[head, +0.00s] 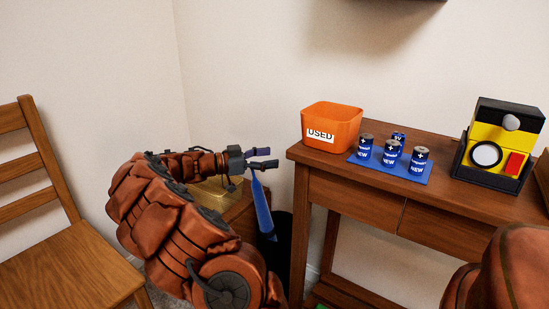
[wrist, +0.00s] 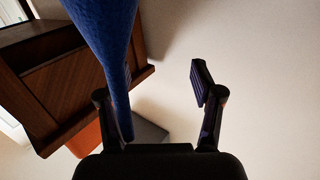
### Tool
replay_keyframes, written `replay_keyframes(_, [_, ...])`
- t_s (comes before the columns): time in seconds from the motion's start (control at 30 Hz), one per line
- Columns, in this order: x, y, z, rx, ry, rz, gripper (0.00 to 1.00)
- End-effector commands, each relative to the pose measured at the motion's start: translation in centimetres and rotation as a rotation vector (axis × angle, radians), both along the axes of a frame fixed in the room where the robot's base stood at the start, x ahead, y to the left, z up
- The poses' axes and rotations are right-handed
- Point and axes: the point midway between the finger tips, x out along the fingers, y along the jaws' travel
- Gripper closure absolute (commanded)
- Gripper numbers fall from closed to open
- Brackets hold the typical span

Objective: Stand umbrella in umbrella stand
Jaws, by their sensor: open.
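The closed blue umbrella (head: 263,207) hangs or stands nearly upright, slightly tilted, below my gripper in the head view. Its narrow top is at the fingers. In the wrist view the umbrella (wrist: 105,40) runs close along the left finger, and a gap separates it from the right finger. My gripper (head: 263,158) is open, fingers apart (wrist: 155,95). The black umbrella stand (head: 284,245) is on the floor, left of the table leg. The umbrella's lower end overlaps the stand in the head view; I cannot tell how deep it is inside.
A wooden table (head: 345,181) stands to the right, with an orange bin (head: 345,122) marked USED, several batteries on a blue mat (head: 359,160) and a yellow-black device (head: 500,145). A wooden chair (head: 75,255) is at left. A low cabinet with a tan box (head: 212,190) is behind my arm.

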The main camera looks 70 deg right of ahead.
Motion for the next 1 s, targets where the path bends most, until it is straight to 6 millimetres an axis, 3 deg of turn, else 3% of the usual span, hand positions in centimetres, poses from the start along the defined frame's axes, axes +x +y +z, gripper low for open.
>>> replay_keyframes(0.4, [5.7,5.0,0.3,0.001,0.001,0.003,0.34])
replay_keyframes(0.63, [6.8,6.2,0.4,0.000,0.001,0.000,0.34])
replay_keyframes(1.0, [6.9,6.3,0.5,-0.001,0.002,0.000,0.34])
